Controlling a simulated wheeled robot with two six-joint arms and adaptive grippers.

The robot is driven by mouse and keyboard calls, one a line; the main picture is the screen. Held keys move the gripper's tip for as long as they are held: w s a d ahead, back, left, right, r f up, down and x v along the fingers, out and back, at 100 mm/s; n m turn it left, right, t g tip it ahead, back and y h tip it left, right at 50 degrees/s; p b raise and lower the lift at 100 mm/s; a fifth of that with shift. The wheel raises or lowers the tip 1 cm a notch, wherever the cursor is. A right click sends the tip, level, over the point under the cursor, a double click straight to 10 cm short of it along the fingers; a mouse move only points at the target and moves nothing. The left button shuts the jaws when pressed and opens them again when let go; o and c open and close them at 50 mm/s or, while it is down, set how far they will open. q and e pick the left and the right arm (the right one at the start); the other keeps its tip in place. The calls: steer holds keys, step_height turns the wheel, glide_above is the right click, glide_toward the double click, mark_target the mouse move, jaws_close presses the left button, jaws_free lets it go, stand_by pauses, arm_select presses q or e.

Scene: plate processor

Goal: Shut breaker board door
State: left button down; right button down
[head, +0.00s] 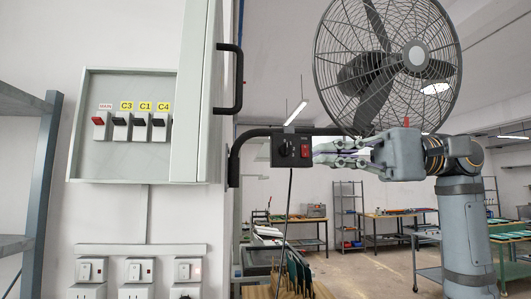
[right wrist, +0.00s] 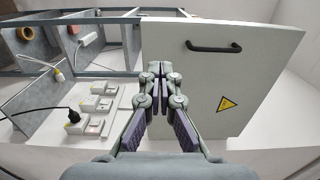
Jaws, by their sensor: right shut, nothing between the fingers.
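The grey breaker board (head: 125,165) is on the wall at the left of the head view, with one red and several black switches in it. Its light grey door (head: 212,130) stands open, swung out toward me, and covers the board's right part. A black handle (head: 238,78) is on the door's outer face. My right gripper (head: 318,150) is shut and empty, right of the door and below the handle, pointing left. The right wrist view shows the door (right wrist: 265,95) with its handle (right wrist: 213,47); my fingertips (right wrist: 159,70) overlap its left part. Contact cannot be told. My left gripper is not in view.
A black fan (head: 385,60) stands at the right, with a control box (head: 283,150) behind my fingertips. Wall sockets (head: 135,270) are below the board, and a metal shelf (head: 45,190) is at the far left. Work tables (head: 390,215) stand farther back.

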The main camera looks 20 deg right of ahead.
mark_target(210, 150)
steer(key=p+x, duration=0.2)
steer(key=x, duration=0.4)
steer(key=p+x, duration=0.2)
steer(key=x, duration=0.4)
steer(key=shift+a+r+p, duration=0.2)
steer(key=shift+a+p, duration=0.15)
steer(key=shift+w+a+f, duration=0.1)
steer(key=shift+a+f, duration=0.05)
steer(key=shift+a, duration=0.4)
steer(key=shift+d, duration=0.1)
